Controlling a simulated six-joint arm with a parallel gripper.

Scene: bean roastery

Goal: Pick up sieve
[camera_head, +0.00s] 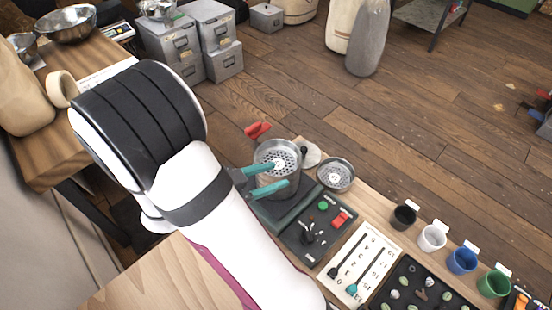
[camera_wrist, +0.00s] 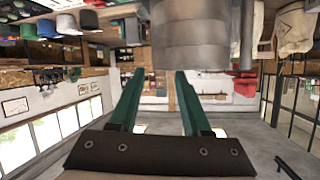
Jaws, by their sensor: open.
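A round metal sieve with a perforated face (camera_head: 278,153) sits on top of a grey cylindrical body. A second, shallow perforated metal dish (camera_head: 335,174) lies just right of it; I cannot tell which of the two the task means. My gripper (camera_head: 280,175) has teal fingers, open and apart, at the near side of the cylinder, one finger above the other in the head view. In the wrist view my gripper (camera_wrist: 160,73) is empty, with the grey metal cylinder (camera_wrist: 192,40) just beyond the fingertips. Contact cannot be made out.
A red handle (camera_head: 257,130) sticks out behind the cylinder. A black control box (camera_head: 316,232), a white card with small tools (camera_head: 358,262), a black tray of beans (camera_head: 420,290) and several coloured cups (camera_head: 462,260) stand to the right. Open floor lies beyond the bench.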

